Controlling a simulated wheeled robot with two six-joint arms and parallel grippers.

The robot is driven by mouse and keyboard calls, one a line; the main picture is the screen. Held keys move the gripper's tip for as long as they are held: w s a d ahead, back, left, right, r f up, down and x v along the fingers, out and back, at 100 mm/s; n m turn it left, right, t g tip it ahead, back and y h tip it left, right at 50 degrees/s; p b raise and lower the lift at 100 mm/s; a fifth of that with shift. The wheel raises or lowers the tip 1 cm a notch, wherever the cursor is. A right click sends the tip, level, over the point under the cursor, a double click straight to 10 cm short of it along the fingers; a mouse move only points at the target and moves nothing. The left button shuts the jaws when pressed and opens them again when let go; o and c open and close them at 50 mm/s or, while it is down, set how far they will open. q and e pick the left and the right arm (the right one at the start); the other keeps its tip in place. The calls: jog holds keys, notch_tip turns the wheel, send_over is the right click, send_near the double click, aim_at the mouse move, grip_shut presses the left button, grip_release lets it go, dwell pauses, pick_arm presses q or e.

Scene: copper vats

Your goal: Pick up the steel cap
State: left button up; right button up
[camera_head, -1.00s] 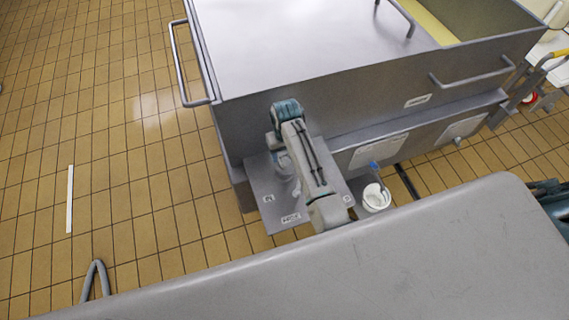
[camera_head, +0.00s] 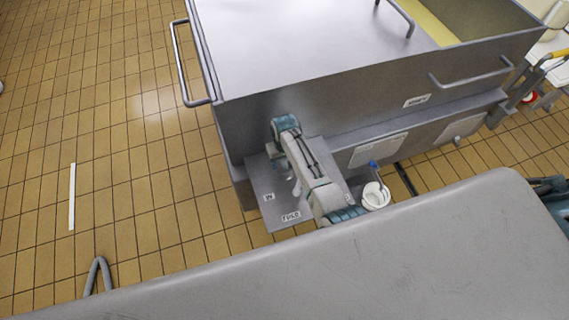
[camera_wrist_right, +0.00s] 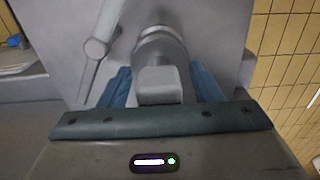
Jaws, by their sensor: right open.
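A round steel piece, which looks like the steel cap (camera_wrist_right: 160,45), shows in the right wrist view on a grey plate. The cap lies just beyond and between the fingertips; I cannot tell whether anything touches. In the head view my right gripper (camera_head: 294,185) points down over the small plate (camera_head: 265,185) beside the vat, and the cap cannot be made out there. My left gripper is not in view.
A large steel vat (camera_head: 300,50) with bar handles stands behind the plate. A white bucket (camera_head: 375,197) with a blue-handled tool stands right of my arm. A grey surface (camera_head: 350,270) fills the front. A rod with a round end (camera_wrist_right: 95,48) lies left of the cap.

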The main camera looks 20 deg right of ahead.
jog(key=c, duration=1.2)
jog(key=shift+o, duration=0.2)
jog(key=shift+r, duration=0.1)
notch_tip(320, 180, up, 10)
jog(key=shift+f+b, duration=0.1)
jog(key=shift+b, duration=0.55)
notch_tip(320, 180, up, 7)
jog(key=p, duration=0.8)
jog(key=shift+f, duration=0.2)
